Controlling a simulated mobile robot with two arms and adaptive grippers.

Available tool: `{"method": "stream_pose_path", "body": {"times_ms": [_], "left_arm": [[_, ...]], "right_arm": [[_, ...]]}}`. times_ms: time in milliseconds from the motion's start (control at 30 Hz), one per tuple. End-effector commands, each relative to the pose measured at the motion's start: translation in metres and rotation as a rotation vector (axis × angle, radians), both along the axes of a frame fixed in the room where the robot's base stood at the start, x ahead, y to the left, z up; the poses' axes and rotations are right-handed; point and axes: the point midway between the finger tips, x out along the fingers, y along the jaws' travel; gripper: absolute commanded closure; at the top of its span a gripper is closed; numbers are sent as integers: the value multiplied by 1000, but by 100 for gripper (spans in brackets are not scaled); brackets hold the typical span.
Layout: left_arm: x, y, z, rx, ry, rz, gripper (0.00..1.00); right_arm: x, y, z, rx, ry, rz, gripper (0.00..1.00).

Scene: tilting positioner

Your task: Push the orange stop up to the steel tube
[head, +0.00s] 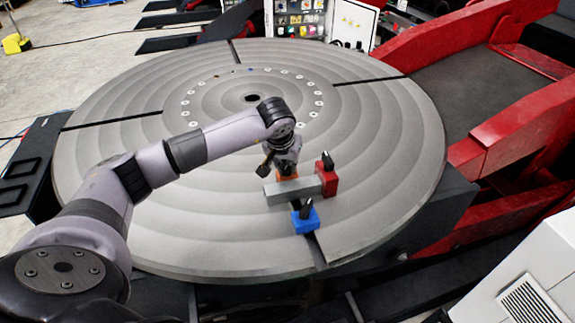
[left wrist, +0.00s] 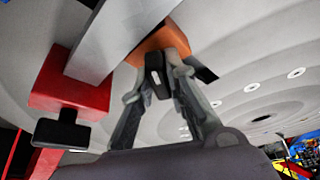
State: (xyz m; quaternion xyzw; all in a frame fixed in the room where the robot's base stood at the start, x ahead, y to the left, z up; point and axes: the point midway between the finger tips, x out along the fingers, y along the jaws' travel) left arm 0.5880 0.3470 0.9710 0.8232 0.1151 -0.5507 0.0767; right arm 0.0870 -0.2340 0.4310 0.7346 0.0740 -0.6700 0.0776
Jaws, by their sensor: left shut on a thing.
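The steel tube (head: 291,190) is a grey square bar lying on the round grey table (head: 220,235). It also shows in the left wrist view (left wrist: 118,35). The orange stop (head: 287,177) is at the tube's far side, partly hidden by my gripper. In the left wrist view the orange stop (left wrist: 160,43) appears right beside the tube; whether they touch I cannot tell. My left gripper (head: 284,168) is shut on the orange stop from above, its fingers (left wrist: 158,70) at the stop's black handle. My right gripper is not in view.
A red stop (head: 328,180) with a black knob stands at the tube's right end. A blue stop (head: 305,220) with a black knob stands on the tube's near side. Dark slots cross the table. Red frame beams (head: 480,60) rise at the right.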

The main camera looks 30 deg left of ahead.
Motion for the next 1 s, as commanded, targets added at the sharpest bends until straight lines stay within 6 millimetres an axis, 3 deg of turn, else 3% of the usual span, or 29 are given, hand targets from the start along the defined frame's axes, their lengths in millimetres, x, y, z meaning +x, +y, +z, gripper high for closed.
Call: {"method": "stream_pose_path", "body": {"times_ms": [400, 633, 1000], "left_arm": [[0, 0, 0, 0, -1, 32, 100], [0, 0, 0, 2, -1, 143, 100], [-5, -7, 0, 0, 0, 141, 100]], "right_arm": [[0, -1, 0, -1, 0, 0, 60], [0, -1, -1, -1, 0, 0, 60], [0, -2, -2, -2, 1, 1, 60]]}}
